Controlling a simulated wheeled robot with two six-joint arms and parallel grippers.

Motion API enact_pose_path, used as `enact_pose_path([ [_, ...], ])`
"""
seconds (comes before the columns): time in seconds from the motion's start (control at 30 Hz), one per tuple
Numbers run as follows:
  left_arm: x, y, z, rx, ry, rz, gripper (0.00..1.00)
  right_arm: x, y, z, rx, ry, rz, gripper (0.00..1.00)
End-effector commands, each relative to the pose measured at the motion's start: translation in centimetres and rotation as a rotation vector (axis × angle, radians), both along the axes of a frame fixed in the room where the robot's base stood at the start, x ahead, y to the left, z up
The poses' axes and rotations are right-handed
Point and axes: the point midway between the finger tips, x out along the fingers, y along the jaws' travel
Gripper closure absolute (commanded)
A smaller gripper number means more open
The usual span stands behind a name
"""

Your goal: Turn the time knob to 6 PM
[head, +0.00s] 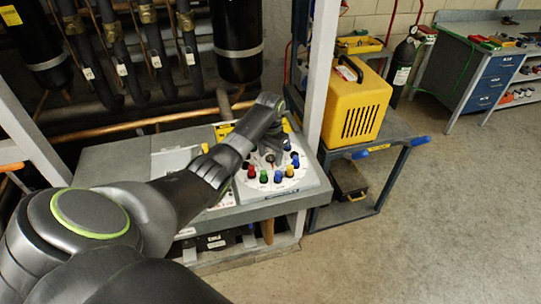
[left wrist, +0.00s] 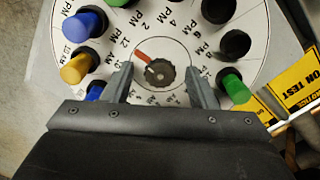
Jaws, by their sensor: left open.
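The time knob (left wrist: 160,72) is a small dark round knob with an orange-red pointer, at the centre of a white round dial (left wrist: 185,35) marked with hours. In the left wrist view the pointer is aimed up and left, roughly toward the 12 PM mark. The 6 PM mark lies up and right of the knob. My left gripper (left wrist: 162,88) is open, with one finger on each side of the knob; I cannot tell whether they touch it. In the head view my left gripper (head: 271,153) is over the dial panel (head: 311,183), partly hiding the knob. My right gripper is not in view.
Coloured pegs ring the dial, including a green one (left wrist: 234,88) beside the right finger and a yellow one (left wrist: 76,68) at left. A yellow machine (head: 357,100) stands on a cart to the right. Dark pipes (head: 135,65) run behind the bench.

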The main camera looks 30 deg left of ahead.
Motion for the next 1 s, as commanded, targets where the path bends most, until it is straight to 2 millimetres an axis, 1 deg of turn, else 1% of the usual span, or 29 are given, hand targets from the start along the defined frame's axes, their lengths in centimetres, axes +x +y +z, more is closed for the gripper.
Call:
enact_pose_path([
  [0.1,0.0,0.0,0.0,0.0,0.0,0.0,0.48,0.6,0.0,0.0,0.0,-0.008,0.002,0.57],
  [0.13,0.0,0.0,0.0,0.0,0.0,0.0,0.49,0.8,0.0,0.1,-0.001,-0.011,0.002,0.57],
  [0.3,0.0,0.0,0.0,0.0,0.0,0.0,0.71,1.5,0.0,0.1,0.0,-0.023,0.004,0.57],
  [0.47,0.0,0.0,0.1,0.0,0.0,0.0,0.92,1.5,0.0,0.1,0.0,-0.023,0.004,0.57],
  [0.77,0.0,0.0,0.1,0.0,0.001,-0.035,0.93,1.4,0.0,0.3,0.0,-0.021,0.004,0.57],
  [1.0,0.1,0.0,0.3,-0.001,0.0,-0.168,0.93,1.2,0.0,1.0,0.0,-0.018,0.003,0.57],
])
